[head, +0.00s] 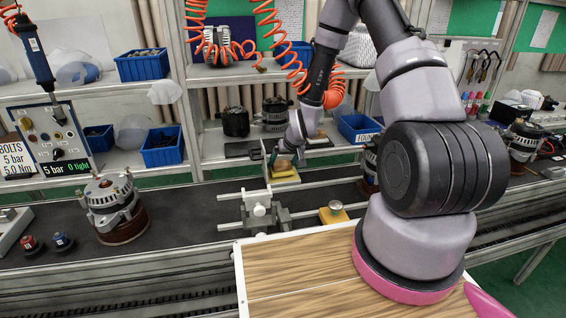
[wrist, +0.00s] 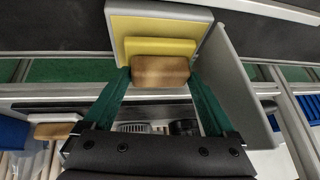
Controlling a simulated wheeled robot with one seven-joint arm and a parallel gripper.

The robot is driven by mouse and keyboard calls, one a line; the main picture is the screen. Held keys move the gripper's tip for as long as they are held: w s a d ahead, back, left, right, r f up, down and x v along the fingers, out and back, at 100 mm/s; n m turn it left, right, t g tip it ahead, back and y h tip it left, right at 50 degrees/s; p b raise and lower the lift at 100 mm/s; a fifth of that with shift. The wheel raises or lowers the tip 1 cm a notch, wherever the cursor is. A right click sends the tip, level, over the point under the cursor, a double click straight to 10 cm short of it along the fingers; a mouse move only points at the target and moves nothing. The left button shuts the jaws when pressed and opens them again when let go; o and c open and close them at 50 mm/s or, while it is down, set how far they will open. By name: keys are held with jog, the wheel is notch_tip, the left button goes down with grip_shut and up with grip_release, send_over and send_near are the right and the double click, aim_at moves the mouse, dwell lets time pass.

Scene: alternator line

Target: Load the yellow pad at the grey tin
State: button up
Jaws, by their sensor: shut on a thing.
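The yellow pad (wrist: 160,47) has a wooden handle (wrist: 160,72). My gripper (wrist: 158,76) is shut on this handle, one green finger at each end. In the wrist view the pad is over the yellow inside of the grey tin (wrist: 204,14), near its edge; I cannot tell whether they touch. The tin's grey lid (wrist: 238,75) stands up along the right side. In the head view my gripper (head: 283,158) points down at the tin (head: 286,184), and mostly hides the pad. The lid (head: 266,166) stands to the left.
A grey clamp fixture (head: 258,212) stands just in front of the tin. A yellow block with a grey knob (head: 333,213) is to its right. An alternator (head: 115,205) stands on the dark belt at left. A pale pad with a wooden back (wrist: 54,130) lies to the left in the wrist view.

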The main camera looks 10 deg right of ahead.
aim_at(283, 163)
jog(key=shift+f, duration=0.55)
dwell(1.1)
jog(key=shift+r, duration=3.55)
